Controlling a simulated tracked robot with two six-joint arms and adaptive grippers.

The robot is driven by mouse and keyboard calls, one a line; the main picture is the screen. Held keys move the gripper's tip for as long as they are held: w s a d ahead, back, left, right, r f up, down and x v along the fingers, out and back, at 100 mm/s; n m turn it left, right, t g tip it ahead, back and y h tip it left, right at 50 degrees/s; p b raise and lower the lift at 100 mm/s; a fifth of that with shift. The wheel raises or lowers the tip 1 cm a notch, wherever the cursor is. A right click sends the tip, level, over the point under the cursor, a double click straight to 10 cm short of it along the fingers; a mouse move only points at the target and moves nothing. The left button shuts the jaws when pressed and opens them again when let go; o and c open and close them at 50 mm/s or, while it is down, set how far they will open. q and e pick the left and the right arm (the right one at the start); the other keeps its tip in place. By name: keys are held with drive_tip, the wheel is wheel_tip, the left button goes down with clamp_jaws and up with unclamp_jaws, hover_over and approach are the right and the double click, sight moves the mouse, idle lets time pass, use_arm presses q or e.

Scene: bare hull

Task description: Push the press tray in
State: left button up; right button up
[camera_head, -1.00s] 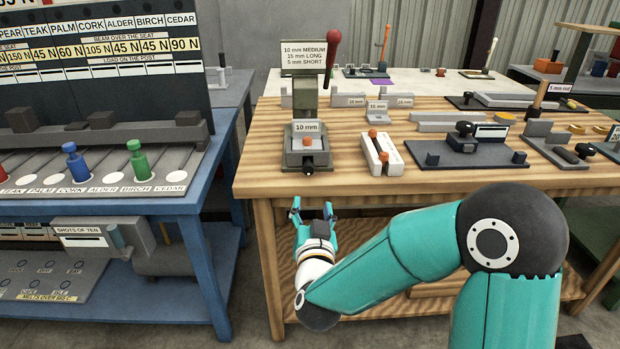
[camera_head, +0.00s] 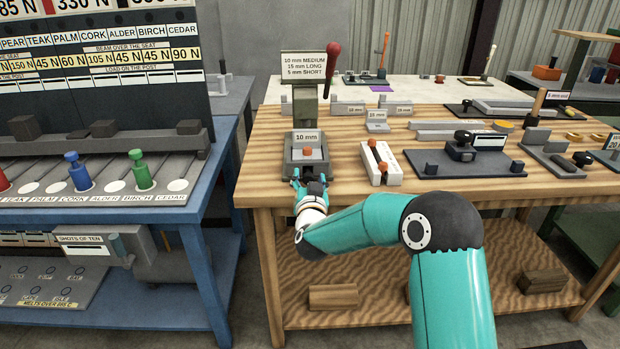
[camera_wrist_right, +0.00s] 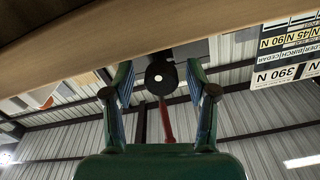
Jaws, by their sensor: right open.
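The press (camera_head: 306,108) stands at the front left of the wooden bench, with its red-knobbed lever (camera_head: 333,50) raised. A "10 mm" label stands on it. Its grey tray (camera_head: 318,165) is at the front and carries an orange piece (camera_head: 308,151). My right gripper (camera_head: 308,177) is open at the bench's front edge, just in front of the tray, and covers part of it. In the right wrist view a dark round knob with a pale centre (camera_wrist_right: 161,88) shows between the open fingers (camera_wrist_right: 158,70). I cannot tell whether they touch it. My left gripper is not in view.
A white block with an orange-topped part (camera_head: 380,164) lies right of the press. A dark plate with a stamp-like tool (camera_head: 470,166) is further right. A blue bench (camera_head: 228,140) stands left across a gap. The wooden bench edge (camera_wrist_right: 60,35) shows in the wrist view.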

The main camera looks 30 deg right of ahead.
drive_tip(key=shift+w, duration=0.1)
clamp_jaws()
idle(0.3)
drive_tip(key=shift+d, duration=0.15)
